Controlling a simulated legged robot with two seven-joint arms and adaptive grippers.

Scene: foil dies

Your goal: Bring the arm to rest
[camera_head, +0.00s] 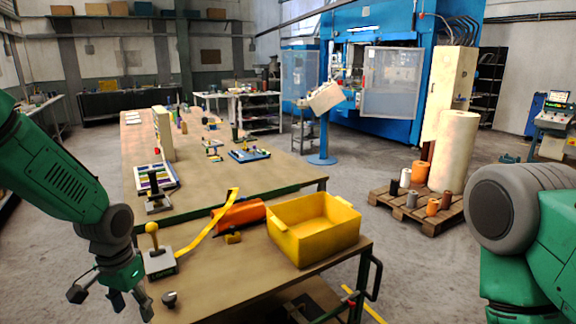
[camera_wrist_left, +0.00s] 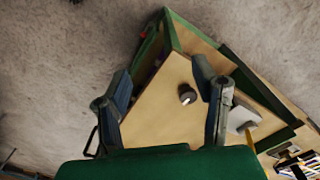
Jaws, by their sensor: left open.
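My left arm comes in from the left in the head view, with its dark elbow joint and green links. My left gripper (camera_head: 112,292) is open and empty, over the near left end of the workbench. In the left wrist view the open left gripper (camera_wrist_left: 160,105) shows its two fingers spread wide, with the bench top and a small dark knob (camera_wrist_left: 187,94) below between them. The knob (camera_head: 169,299) also lies near the bench's front left in the head view. My right arm shows at the right edge; its gripper is out of view.
The workbench (camera_head: 205,286) carries a yellow bin (camera_head: 312,232), an orange item (camera_head: 238,215), a yellow strip (camera_head: 208,228) and a grey block with a yellow-knobbed lever (camera_head: 159,262). A longer table (camera_head: 235,184) stands behind. A pallet (camera_head: 416,207) with spools stands right.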

